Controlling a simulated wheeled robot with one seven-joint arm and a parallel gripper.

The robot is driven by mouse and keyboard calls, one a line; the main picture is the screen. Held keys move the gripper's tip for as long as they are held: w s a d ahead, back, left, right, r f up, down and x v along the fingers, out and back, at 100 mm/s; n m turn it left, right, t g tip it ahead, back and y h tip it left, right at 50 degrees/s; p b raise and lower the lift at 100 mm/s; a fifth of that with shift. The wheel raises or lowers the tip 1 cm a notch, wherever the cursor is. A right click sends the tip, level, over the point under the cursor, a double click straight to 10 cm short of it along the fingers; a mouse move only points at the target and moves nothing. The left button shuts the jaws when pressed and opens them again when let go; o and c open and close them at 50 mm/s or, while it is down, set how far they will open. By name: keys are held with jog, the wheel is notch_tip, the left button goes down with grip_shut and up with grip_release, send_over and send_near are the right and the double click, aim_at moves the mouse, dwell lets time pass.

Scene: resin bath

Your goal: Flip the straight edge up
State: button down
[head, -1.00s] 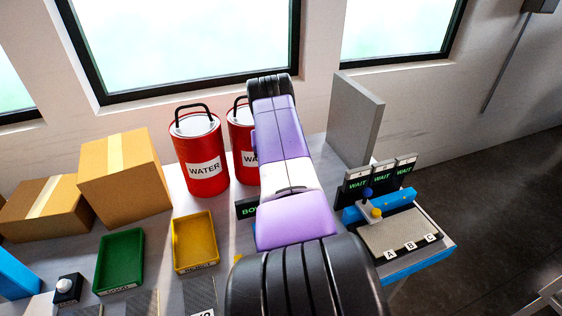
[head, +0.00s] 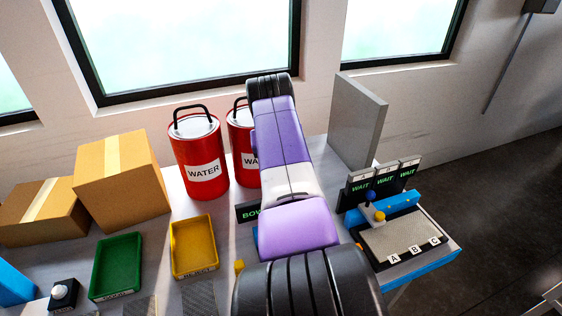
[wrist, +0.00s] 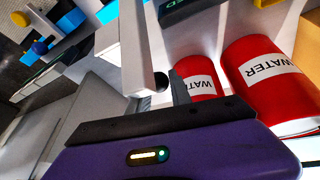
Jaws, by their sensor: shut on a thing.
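A long pale grey bar (wrist: 138,50), which looks like the straight edge, runs down the wrist view and ends close to my gripper (wrist: 168,90). A small black knob sits beside its lower end. One grey finger shows beside the knob; the other finger is hidden. My gripper is shut on the bar, though the contact itself is hard to see. In the head view my purple arm covers the gripper and the bar, so how far the bar is tilted cannot be told there.
Two red water cans (head: 200,160) stand behind my arm. A grey upright panel (head: 357,125) and a station with a mesh plate marked A, B, C (head: 405,240) are at right. A green tray (head: 117,265), a yellow tray (head: 193,247) and cardboard boxes (head: 122,182) are at left.

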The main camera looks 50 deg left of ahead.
jog(key=shift+s+f, duration=0.45)
jog(key=shift+f, duration=0.2)
jog(key=c, duration=1.2)
grip_release()
jog(key=shift+w+r, duration=0.15)
jog(key=shift+r, duration=0.05)
jog(key=shift+w+r, duration=0.1)
jog(key=shift+r, duration=0.05)
jog(key=shift+r, duration=0.45)
jog(key=shift+s+v, duration=0.2)
jog(key=shift+v, duration=3.2)
jog(key=shift+f, duration=0.1)
